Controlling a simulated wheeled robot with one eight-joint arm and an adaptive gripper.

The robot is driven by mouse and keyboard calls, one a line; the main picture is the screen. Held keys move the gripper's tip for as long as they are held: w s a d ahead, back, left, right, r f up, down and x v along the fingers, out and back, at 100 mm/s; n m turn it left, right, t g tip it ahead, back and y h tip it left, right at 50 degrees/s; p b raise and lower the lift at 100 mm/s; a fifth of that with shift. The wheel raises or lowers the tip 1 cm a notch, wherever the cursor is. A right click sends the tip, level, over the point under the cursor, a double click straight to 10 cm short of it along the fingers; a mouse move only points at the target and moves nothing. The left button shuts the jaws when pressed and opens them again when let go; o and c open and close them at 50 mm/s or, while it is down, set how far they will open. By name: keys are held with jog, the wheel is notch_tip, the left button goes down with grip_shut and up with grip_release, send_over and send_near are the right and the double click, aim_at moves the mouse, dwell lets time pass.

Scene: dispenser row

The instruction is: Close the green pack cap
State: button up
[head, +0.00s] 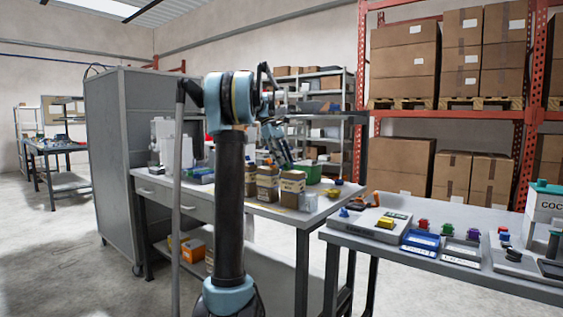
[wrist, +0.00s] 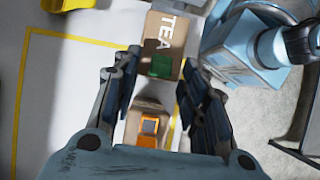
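In the wrist view a brown pack marked TEA (wrist: 163,35) carries a green cap (wrist: 161,67) at its end nearest me. I cannot tell how far the cap is open. My gripper (wrist: 160,72) is open, with one finger on each side of the green cap and nothing visibly held. A second brown pack with an orange cap (wrist: 149,127) lies lower between the fingers. In the head view several brown packs stand on the table, including a right one (head: 292,189) and a middle one (head: 267,184). My gripper (head: 283,157) is low behind them, its fingers partly hidden.
The packs stand on a grey worktable (head: 225,198) with yellow tape lines (wrist: 70,37). A green bin (head: 313,173) is close by at the right. A second bench (head: 480,262) with trays and coloured knobs stands further right. A grey cabinet (head: 108,160) is at the left.

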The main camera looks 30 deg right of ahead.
jog(key=v, duration=1.2)
dwell(0.5)
